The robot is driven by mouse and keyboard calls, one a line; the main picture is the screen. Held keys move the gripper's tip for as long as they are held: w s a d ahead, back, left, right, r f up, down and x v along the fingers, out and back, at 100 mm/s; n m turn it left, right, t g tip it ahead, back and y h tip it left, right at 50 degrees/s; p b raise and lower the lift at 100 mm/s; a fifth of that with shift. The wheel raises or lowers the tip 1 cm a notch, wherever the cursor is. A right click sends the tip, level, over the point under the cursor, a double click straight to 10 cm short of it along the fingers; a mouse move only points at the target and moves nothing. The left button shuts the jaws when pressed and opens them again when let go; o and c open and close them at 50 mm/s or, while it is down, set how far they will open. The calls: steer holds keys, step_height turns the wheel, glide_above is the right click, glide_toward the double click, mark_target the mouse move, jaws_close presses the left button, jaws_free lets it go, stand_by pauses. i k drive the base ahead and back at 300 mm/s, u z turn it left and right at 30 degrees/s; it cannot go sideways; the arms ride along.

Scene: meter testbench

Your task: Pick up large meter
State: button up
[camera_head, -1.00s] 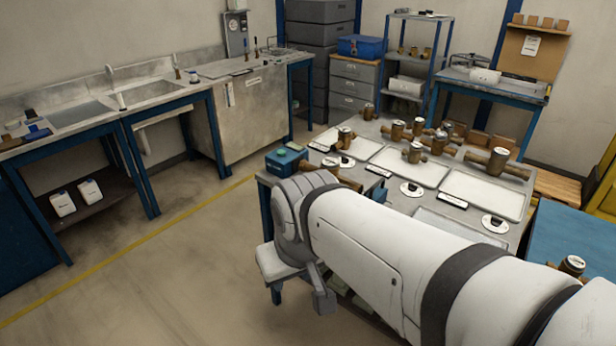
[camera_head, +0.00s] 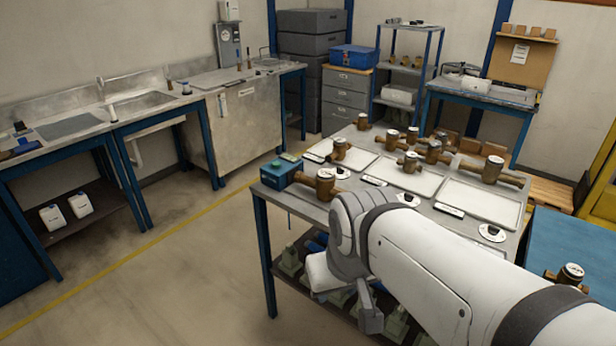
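Several brass-brown meters with round pale tops stand on the grey worktable (camera_head: 418,205). A large meter (camera_head: 325,184) stands at the table's near left corner, just past my arm. Which one the task means cannot be told. My gripper (camera_head: 370,316) hangs at the end of my white arm in front of the table's near edge, apart from the meters.
A teal box (camera_head: 281,171) sits on the table's left corner beside the near meter. A shelf below holds green items (camera_head: 290,258). A blue table (camera_head: 570,240) adjoins at right. Floor at left is clear.

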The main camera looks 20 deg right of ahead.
mark_target(325, 185)
steer(key=u, duration=0.05)
steer(key=i, duration=1)
steer(key=z, duration=0.05)
